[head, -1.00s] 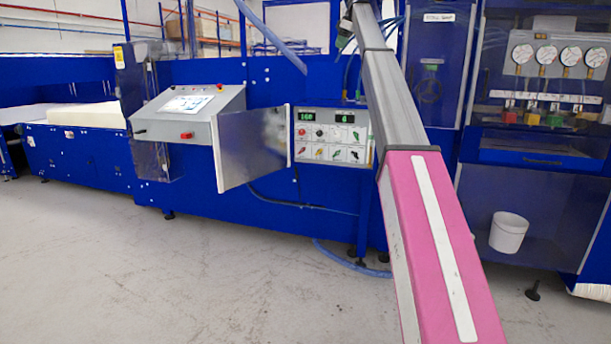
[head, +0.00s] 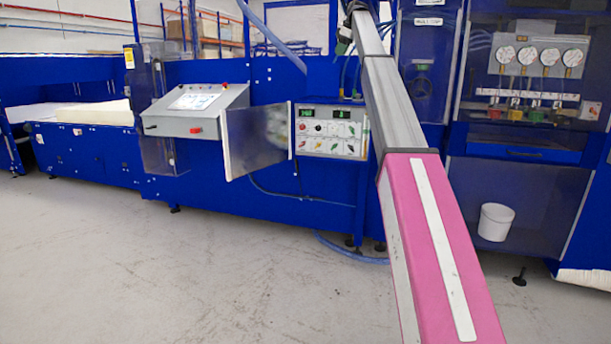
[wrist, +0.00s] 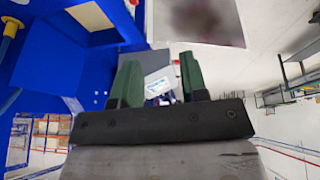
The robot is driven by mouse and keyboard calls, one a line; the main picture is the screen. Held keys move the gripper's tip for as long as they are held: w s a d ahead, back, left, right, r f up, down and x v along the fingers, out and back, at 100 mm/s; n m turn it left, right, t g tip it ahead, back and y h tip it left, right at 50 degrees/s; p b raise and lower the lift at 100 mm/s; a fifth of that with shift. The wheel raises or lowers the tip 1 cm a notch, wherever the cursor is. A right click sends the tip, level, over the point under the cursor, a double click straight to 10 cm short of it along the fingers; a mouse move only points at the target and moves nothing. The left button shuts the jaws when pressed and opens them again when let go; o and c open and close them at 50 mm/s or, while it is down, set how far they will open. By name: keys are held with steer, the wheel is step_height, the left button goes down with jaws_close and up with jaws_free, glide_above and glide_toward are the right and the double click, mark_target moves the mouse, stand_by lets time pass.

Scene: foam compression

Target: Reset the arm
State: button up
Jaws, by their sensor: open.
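My gripper (wrist: 158,58) is open in the wrist view, with two green fingers apart on a dark bar. Nothing is held between them. A small pale screen on the blue machine shows in the gap, some way beyond the fingers. In the head view my grey and pink arm reaches up and away from the lower right. Its far end is small at the top, where the gripper is hard to make out.
An open metal door (head: 255,140) stands beside a control panel (head: 331,130) with knobs and green displays. A touchscreen console (head: 195,110) is left of it. A white bucket (head: 496,222) is at right. The grey floor in front is clear.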

steer(key=s+f+m+h, duration=0.15)
steer(key=s+f, duration=0.55)
steer(key=f, duration=1)
steer(key=s+d+f+m+g, duration=0.1)
steer(key=s+f+m, duration=0.35)
steer(key=f, duration=1.25)
steer(key=s+f+m, duration=0.1)
steer(key=s+f, duration=0.7)
steer(key=f, duration=0.9)
steer(key=s+f+m+h, duration=0.1)
steer(key=s+f+m, duration=0.3)
steer(key=s+f, duration=1.4)
steer(key=s+f+m, duration=0.1)
steer(key=s+f, duration=0.3)
steer(key=s, duration=0.4)
steer(key=s+d+f+m+h, duration=0.1)
steer(key=s+f, duration=0.3)
steer(key=s, duration=0.4)
steer(key=s+d+f+m+g, duration=0.1)
steer(key=s+f, duration=0.3)
steer(key=s, duration=0.3)
steer(key=shift+s, duration=0.4)
steer(key=shift+h, duration=0.25)
